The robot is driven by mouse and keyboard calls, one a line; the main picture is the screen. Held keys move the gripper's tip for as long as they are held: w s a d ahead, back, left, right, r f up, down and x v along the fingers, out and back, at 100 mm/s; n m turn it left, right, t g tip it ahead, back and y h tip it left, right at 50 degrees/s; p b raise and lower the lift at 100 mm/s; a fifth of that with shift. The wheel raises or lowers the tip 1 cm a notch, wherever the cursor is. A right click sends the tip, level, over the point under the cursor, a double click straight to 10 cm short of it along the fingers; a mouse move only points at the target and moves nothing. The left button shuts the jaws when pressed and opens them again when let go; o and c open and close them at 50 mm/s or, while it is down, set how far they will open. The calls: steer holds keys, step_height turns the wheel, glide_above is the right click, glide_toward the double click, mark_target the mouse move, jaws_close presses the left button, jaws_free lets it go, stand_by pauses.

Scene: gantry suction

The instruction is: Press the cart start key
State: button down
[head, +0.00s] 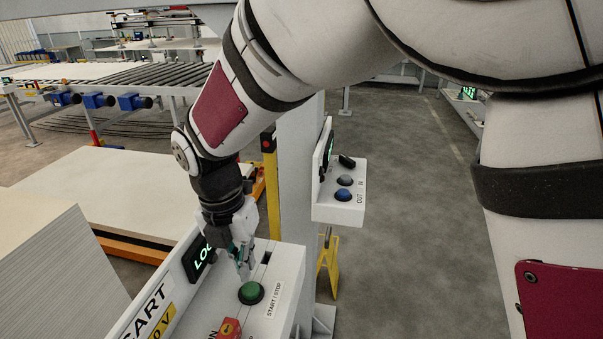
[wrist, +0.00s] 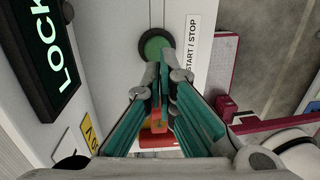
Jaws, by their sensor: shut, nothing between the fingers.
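The cart start key is a round green button (head: 251,292) in a dark ring, beside a START / STOP label (head: 273,301) on top of the white cart control box (head: 287,266). My gripper (head: 245,278) points down just behind the button in the head view, with its fingers together and nothing between them. In the wrist view the green button (wrist: 156,44) lies just beyond my fingertips (wrist: 162,66), which cover its lower edge. I cannot tell whether the tips touch it. A lit display (wrist: 52,55) beginning with LOCK is beside it.
A red switch (head: 229,328) sits in front of the green button. Stacked boards (head: 62,262) stand at left; grey floor is clear at right.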

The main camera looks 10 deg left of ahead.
mark_target(252, 289)
steer(key=shift+d+f+p, duration=0.2)
steer(key=shift+f+p, duration=0.2)
steer(key=shift+f, duration=1.95)
steer(key=shift+w, duration=0.1)
steer(key=shift+f, duration=0.1)
